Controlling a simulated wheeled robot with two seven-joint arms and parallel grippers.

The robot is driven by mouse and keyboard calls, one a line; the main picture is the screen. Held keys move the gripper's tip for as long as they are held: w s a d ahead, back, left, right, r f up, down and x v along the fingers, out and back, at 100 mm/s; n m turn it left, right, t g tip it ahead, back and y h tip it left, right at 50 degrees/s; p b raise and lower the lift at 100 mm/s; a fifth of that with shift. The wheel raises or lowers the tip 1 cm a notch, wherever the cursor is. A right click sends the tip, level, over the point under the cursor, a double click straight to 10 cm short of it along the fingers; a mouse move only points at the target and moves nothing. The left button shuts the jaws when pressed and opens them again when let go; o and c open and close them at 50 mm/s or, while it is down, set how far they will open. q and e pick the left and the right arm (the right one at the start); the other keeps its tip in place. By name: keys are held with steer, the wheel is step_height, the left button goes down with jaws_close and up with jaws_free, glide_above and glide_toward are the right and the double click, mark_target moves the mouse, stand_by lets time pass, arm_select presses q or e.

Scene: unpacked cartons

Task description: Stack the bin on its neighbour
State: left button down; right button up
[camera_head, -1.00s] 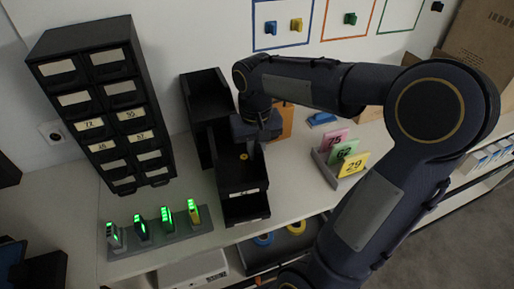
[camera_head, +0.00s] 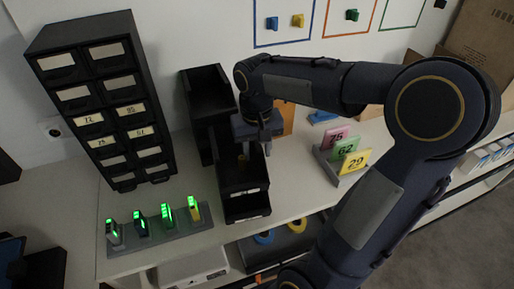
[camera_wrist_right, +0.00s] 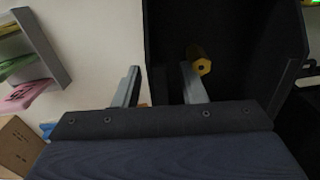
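A black open bin (camera_head: 231,178) with a pale front label stands near the front edge of the table, with a second labelled black front (camera_head: 246,209) directly below it. A neighbouring black bin (camera_head: 205,82) stands behind and to the left. My right gripper (camera_head: 256,150) is over the front bin. In the right wrist view its fingers (camera_wrist_right: 158,85) are apart, one inside the bin (camera_wrist_right: 237,25) and one outside its side wall, with no visible grip. A yellow hexagonal piece (camera_wrist_right: 201,62) shows inside the bin. My left gripper is out of view.
A black drawer cabinet (camera_head: 98,98) stands at left. A grey holder with green-lit devices (camera_head: 165,233) lies in front of it. A rack of numbered cards (camera_head: 345,153) stands right of the bins, with bare table between. My right arm spans the right side.

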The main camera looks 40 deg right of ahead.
step_height(320, 180, up, 8)
steer(key=shift+f, duration=0.1)
stand_by(0.4)
steer(key=shift+s, duration=0.1)
stand_by(0.4)
